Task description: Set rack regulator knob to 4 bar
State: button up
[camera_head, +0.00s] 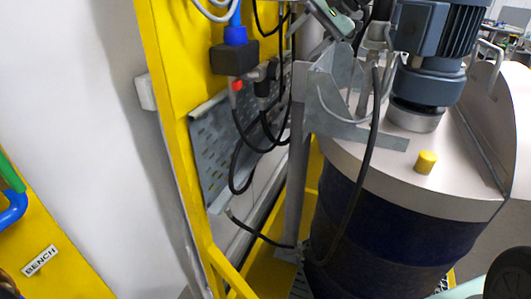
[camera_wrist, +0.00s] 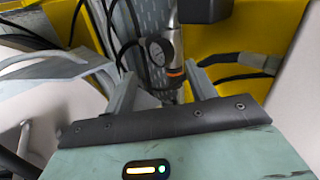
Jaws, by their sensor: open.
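In the wrist view a small round pressure gauge (camera_wrist: 158,51) with a pale dial and dark rim stands beyond my gripper. Its needle is too small to read. Beside it is an upright metallic cylinder with an orange band (camera_wrist: 175,73), which looks like part of the regulator. I cannot tell the knob clearly from the parts around it. My gripper (camera_wrist: 159,91) is open, with one finger left and one right of this assembly in the picture. The fingers appear apart from it, and nothing is visibly held. In the head view I cannot make out the gauge.
In the head view a yellow frame (camera_head: 167,88) carries a perforated grey panel (camera_head: 215,125) with hanging black hoses (camera_head: 235,160). A dark blue drum (camera_head: 370,230) with a motor (camera_head: 435,40) on its lid stands at right.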

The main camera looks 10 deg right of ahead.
jog(key=s+a+f+n+g+h+b, duration=0.1)
jog(key=s+a+f+n+b, duration=0.2)
jog(key=s+a+f, duration=0.4)
jog(key=s+a+f+n+g+h+b, duration=0.2)
jog(key=s+a+f+n+b, duration=0.1)
jog(key=s+a+f, duration=0.4)
jog(key=s+f, duration=0.2)
jog(key=s, duration=0.2)
jog(key=shift+s+f+g, duration=0.3)
